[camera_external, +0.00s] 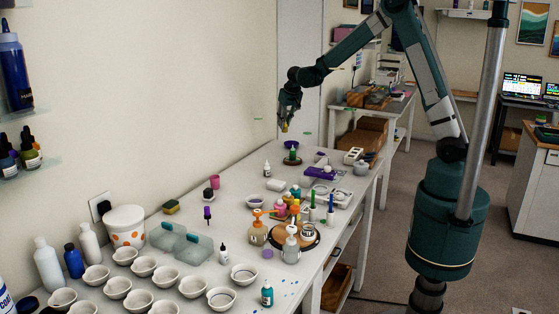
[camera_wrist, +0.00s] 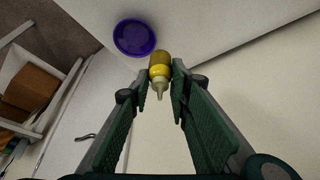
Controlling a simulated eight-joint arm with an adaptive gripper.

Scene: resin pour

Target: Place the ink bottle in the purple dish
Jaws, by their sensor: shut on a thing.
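My gripper (camera_external: 287,112) is above the far end of the long white table in the external view. It is shut on a small yellow ink bottle (camera_external: 285,127), which shows below the fingers. In the wrist view, the yellow bottle (camera_wrist: 159,66) sits between the green fingertips (camera_wrist: 160,77), its pale nozzle pointing back toward the camera. The purple dish (camera_external: 291,144) stands on the far end of the table, below my gripper. It also shows in the wrist view (camera_wrist: 134,37), empty, up and left of the bottle and apart from it.
A white bottle (camera_external: 267,168) stands to the left. The table's near part is crowded with white bowls (camera_external: 193,286), bottles and a round wooden tray (camera_external: 306,243).

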